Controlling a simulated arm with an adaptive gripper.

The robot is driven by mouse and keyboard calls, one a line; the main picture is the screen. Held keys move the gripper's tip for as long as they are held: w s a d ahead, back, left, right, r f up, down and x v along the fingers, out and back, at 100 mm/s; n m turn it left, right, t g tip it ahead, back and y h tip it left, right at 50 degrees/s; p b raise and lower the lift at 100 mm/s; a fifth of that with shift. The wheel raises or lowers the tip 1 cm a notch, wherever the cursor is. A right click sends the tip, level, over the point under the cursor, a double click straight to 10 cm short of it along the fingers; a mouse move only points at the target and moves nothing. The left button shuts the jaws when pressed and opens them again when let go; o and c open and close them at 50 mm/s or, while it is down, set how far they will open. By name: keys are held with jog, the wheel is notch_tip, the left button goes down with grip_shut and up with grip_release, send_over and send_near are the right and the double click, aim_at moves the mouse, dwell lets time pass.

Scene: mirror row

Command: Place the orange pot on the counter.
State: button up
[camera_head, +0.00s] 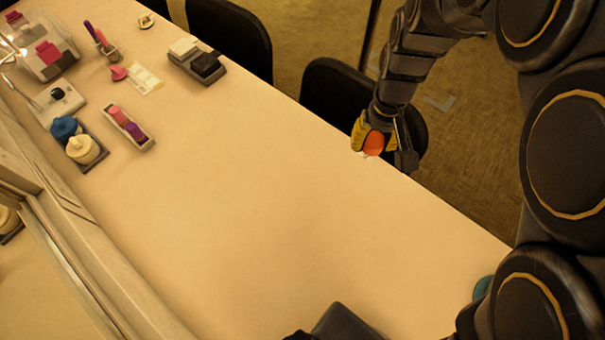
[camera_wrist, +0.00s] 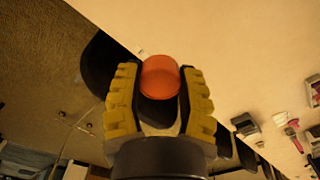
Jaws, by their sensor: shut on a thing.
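The orange pot (camera_head: 374,144) is a small rounded thing held between the yellow pads of my gripper (camera_head: 372,136). In the head view my gripper is at the counter's right edge, by a dark chair. In the wrist view the orange pot (camera_wrist: 160,77) sits between the two yellow fingers of my gripper (camera_wrist: 160,95), which are shut on it. The counter (camera_head: 240,200) is a long pale surface. I cannot tell how high the pot is above the counter's level. Its lower part is hidden by the fingers.
Dark chairs (camera_head: 335,95) stand along the counter's right edge. A grey tray (camera_head: 192,65) with white and black blocks, a tray with pink and purple items (camera_head: 128,127), and blue and cream pots (camera_head: 82,148) stand at the upper left. The counter's middle is clear. A framed mirror (camera_head: 60,240) runs along the left.

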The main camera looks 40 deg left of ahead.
jog(key=s+a+f+n, duration=0.3)
jog(key=s+n, duration=0.1)
jog(key=s, duration=0.6)
jog(key=s+a+f+n, duration=0.3)
jog(key=s, duration=0.7)
send_over(247, 193)
notch_tip(247, 193, down, 10)
jog(key=shift+f, duration=1.7)
jog(key=shift+f, duration=0.15)
jog(key=o, duration=1)
